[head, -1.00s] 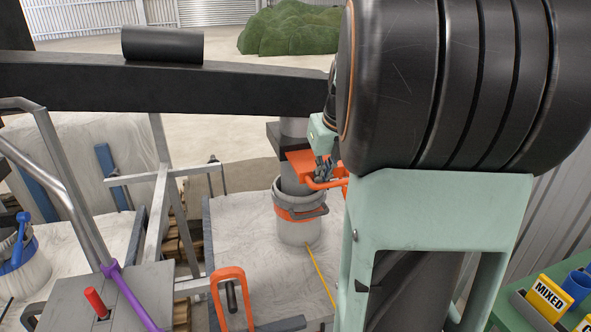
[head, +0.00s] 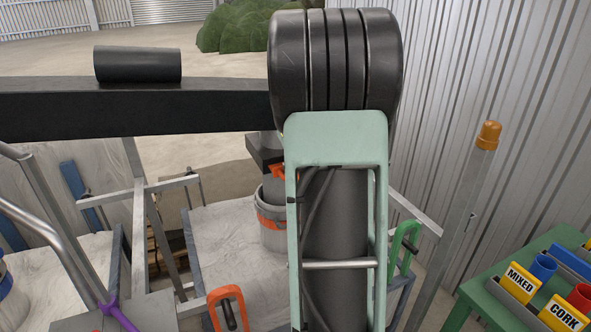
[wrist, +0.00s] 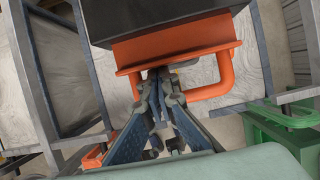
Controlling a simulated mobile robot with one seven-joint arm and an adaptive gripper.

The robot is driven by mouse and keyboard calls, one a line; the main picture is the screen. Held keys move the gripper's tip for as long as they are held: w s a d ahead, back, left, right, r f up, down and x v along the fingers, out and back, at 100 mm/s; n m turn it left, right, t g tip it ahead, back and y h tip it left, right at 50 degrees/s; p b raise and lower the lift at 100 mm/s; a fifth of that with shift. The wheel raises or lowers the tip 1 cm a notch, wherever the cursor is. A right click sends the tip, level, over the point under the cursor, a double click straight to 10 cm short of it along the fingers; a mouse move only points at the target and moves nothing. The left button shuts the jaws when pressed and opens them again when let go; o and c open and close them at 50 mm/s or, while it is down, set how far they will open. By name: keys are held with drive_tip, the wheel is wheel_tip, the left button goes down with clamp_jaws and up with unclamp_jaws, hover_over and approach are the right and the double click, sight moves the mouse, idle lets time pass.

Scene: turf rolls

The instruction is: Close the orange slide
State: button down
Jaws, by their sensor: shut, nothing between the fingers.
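The orange slide (wrist: 185,44) is a flat plate with a loop handle, under a dark box (wrist: 150,15) in the wrist view. In the head view only a small orange piece of it (head: 277,172) shows at the left edge of my arm. My gripper (wrist: 156,76) is shut and empty, with its fingertips at the middle of the slide's handle. The fingers hide that part of the handle, and I cannot tell whether they touch it. In the head view my arm hides the gripper.
A grey bucket with an orange band (head: 272,222) stands below the slide on a pale slab (head: 225,245). Green (head: 403,245) and orange (head: 228,305) handles stand near. A black beam (head: 130,108) crosses behind. A green table (head: 480,285) with labelled bins is at right.

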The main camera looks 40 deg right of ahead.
drive_tip(key=w, duration=0.1)
drive_tip(key=w+p, duration=0.1)
drive_tip(key=shift+w+d+r, duration=0.1)
drive_tip(key=shift+w+d, duration=0.25)
drive_tip(key=shift+w, duration=0.05)
drive_tip(key=shift+r, duration=0.1)
drive_tip(key=v, duration=1.1)
drive_tip(key=shift+s+r, duration=0.3)
drive_tip(key=shift+s, duration=0.1)
